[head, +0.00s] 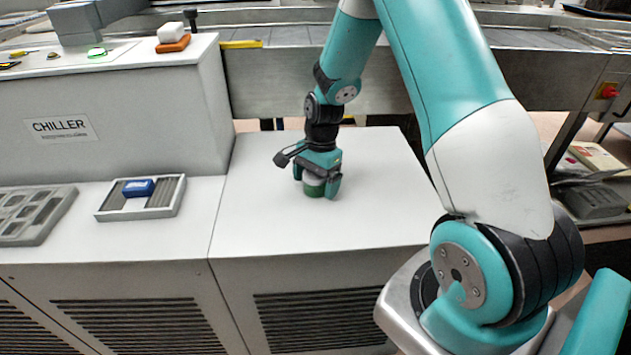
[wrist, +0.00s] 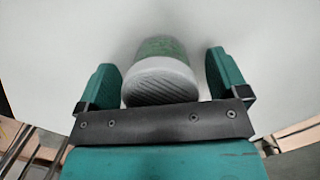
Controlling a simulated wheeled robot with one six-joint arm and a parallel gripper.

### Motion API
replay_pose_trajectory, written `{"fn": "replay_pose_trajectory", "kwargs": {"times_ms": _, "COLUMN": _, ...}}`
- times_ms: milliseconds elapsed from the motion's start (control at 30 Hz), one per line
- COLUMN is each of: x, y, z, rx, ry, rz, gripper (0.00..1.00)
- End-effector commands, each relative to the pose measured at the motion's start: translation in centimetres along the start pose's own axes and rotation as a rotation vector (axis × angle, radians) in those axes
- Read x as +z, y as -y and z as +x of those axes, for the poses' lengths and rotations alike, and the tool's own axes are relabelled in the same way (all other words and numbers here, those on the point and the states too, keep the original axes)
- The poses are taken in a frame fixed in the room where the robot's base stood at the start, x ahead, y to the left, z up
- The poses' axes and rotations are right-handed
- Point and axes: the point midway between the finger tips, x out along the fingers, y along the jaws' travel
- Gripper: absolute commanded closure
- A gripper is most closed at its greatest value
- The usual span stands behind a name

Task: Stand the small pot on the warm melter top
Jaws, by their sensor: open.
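The small pot (head: 314,187) is green with a grey ribbed lid. It stands on a white cabinet top (head: 260,215), which may be the melter top; no label on it can be read. In the wrist view the pot (wrist: 160,75) is between the two teal fingers, with a gap on each side. My gripper (head: 317,190) points down over the pot and is open around it; in the wrist view the fingers (wrist: 170,80) stand apart. The fingers hide part of the pot in the head view.
To the left is the chiller (head: 110,110), its grey wall rising beside the white top. In front of it lie a tray (head: 180,190) with a blue block (head: 138,188) and a grey mould (head: 38,212). The white top around the pot is clear.

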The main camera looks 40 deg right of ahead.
Motion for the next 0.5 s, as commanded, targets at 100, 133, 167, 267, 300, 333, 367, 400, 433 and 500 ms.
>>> {"fn": "replay_pose_trajectory", "kwargs": {"times_ms": 100, "x": 0.01, "y": 0.01, "z": -0.03, "rx": 0.000, "ry": 0.000, "rz": 0.000, "gripper": 0.12}}
{"fn": "replay_pose_trajectory", "kwargs": {"times_ms": 133, "x": 0.01, "y": 0.01, "z": -0.04, "rx": 0.000, "ry": 0.000, "rz": 0.000, "gripper": 0.19}}
{"fn": "replay_pose_trajectory", "kwargs": {"times_ms": 167, "x": 0.01, "y": 0.01, "z": -0.04, "rx": 0.000, "ry": 0.000, "rz": 0.000, "gripper": 0.26}}
{"fn": "replay_pose_trajectory", "kwargs": {"times_ms": 267, "x": 0.01, "y": 0.01, "z": -0.05, "rx": 0.000, "ry": 0.000, "rz": 0.000, "gripper": 0.49}}
{"fn": "replay_pose_trajectory", "kwargs": {"times_ms": 300, "x": 0.01, "y": 0.01, "z": -0.05, "rx": 0.000, "ry": 0.000, "rz": 0.000, "gripper": 0.58}}
{"fn": "replay_pose_trajectory", "kwargs": {"times_ms": 333, "x": 0.01, "y": 0.01, "z": -0.05, "rx": 0.000, "ry": 0.000, "rz": 0.000, "gripper": 0.64}}
{"fn": "replay_pose_trajectory", "kwargs": {"times_ms": 367, "x": 0.01, "y": 0.01, "z": -0.06, "rx": 0.000, "ry": 0.000, "rz": 0.000, "gripper": 0.64}}
{"fn": "replay_pose_trajectory", "kwargs": {"times_ms": 400, "x": 0.01, "y": 0.03, "z": -0.07, "rx": -0.001, "ry": 0.000, "rz": 0.000, "gripper": 0.69}}
{"fn": "replay_pose_trajectory", "kwargs": {"times_ms": 433, "x": 0.01, "y": 0.03, "z": -0.07, "rx": -0.001, "ry": 0.000, "rz": 0.000, "gripper": 0.69}}
{"fn": "replay_pose_trajectory", "kwargs": {"times_ms": 500, "x": 0.01, "y": 0.03, "z": -0.08, "rx": -0.001, "ry": 0.000, "rz": 0.000, "gripper": 0.69}}
